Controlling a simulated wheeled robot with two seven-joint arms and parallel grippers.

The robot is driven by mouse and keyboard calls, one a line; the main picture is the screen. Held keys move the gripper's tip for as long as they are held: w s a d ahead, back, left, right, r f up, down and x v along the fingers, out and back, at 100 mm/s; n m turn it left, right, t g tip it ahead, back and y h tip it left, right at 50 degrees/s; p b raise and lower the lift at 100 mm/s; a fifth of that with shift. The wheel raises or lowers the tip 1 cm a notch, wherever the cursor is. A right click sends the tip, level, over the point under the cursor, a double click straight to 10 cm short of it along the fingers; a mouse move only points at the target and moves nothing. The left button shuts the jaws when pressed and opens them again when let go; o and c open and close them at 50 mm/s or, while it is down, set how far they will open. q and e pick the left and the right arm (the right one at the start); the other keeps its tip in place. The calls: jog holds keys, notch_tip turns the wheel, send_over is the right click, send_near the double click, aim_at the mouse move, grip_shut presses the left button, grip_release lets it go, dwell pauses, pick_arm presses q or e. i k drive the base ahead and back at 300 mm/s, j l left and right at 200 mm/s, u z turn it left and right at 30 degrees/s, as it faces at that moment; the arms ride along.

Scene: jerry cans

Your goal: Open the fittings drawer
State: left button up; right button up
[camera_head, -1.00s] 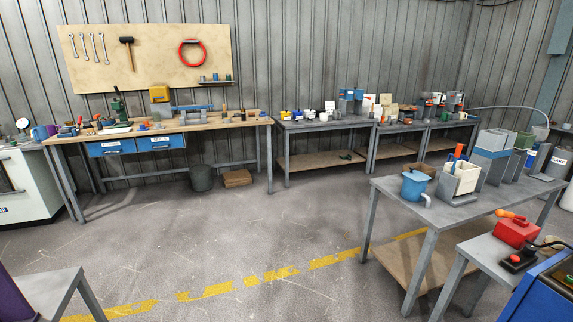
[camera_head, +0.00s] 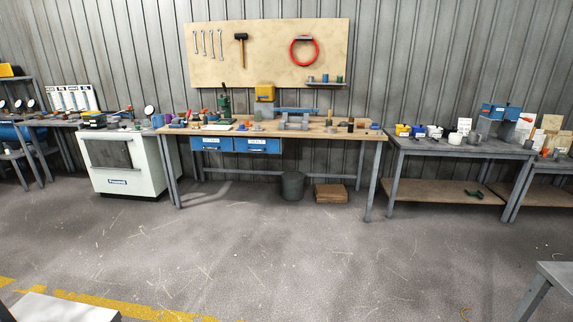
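Two blue drawers hang side by side under the wooden top of a workbench (camera_head: 330,133) against the far wall. The left drawer (camera_head: 211,144) and the right drawer (camera_head: 257,146) both look shut. Each has a white label, too small to read for certain, so I cannot tell which is the fittings drawer. Neither of my grippers is in view.
A white cabinet (camera_head: 118,182) stands left of the workbench. A grey bin (camera_head: 292,185) and a brown box (camera_head: 331,193) sit on the floor beneath the bench. A grey table (camera_head: 457,147) is to the right. The floor before the bench is clear.

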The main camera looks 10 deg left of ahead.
aim_at(220, 142)
jog(key=i+u, duration=0.2)
jog(key=i, duration=0.35)
jog(key=i+u, duration=0.15)
jog(key=i, duration=0.45)
jog(key=i+l+u, duration=0.2)
jog(key=i, duration=0.35)
jog(key=i+l+u, duration=0.15)
jog(key=i, duration=0.4)
jog(key=i+j+u, duration=0.2)
jog(key=i, duration=0.55)
jog(key=i+u, duration=0.15)
jog(key=i, duration=0.65)
